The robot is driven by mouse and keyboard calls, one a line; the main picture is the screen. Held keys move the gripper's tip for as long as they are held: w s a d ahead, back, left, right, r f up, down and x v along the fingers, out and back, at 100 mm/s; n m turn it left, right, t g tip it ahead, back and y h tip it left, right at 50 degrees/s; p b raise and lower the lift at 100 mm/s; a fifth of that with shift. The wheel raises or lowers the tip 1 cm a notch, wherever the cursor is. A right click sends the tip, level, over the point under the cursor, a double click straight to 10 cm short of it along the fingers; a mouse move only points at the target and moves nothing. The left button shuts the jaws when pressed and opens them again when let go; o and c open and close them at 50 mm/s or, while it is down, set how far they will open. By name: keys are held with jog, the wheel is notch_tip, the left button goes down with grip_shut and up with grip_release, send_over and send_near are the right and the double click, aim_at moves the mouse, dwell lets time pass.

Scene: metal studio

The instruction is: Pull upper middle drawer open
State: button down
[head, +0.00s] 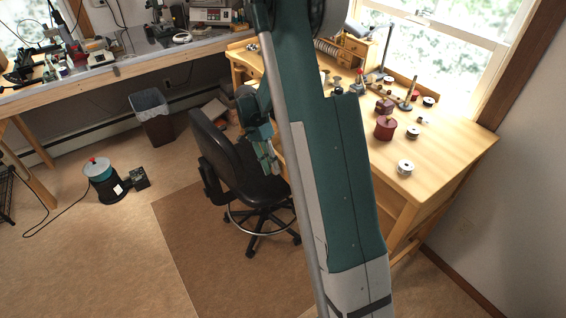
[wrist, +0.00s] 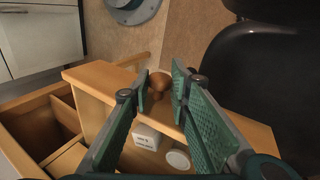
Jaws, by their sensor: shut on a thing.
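In the wrist view, a wooden drawer (wrist: 93,80) is seen from above, standing out with part of its inside showing. Its round wooden knob (wrist: 159,80) is on the front face. My gripper (wrist: 161,86) has its green pads on both sides of the knob and is shut on it. A small white box (wrist: 147,138) and a round pale lid (wrist: 178,160) lie in the drawer. In the head view, my gripper (head: 266,158) is at the workbench's left side, above the chair seat; my arm hides the drawer there.
A black office chair (head: 237,165) stands close beside my gripper; it also shows in the wrist view (wrist: 268,75). The wooden workbench (head: 452,142) carries spools and small tools. Another open wooden compartment (wrist: 38,128) is left of the drawer.

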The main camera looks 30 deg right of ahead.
jog(key=a, duration=0.4)
jog(key=shift+w, duration=0.1)
jog(key=c, duration=2.2)
grip_release()
jog(key=shift+o, duration=0.2)
jog(key=shift+r, duration=0.1)
jog(key=v, duration=1.1)
jog(key=shift+w+r, duration=0.15)
jog(key=shift+r, duration=0.25)
jog(key=shift+a, duration=0.1)
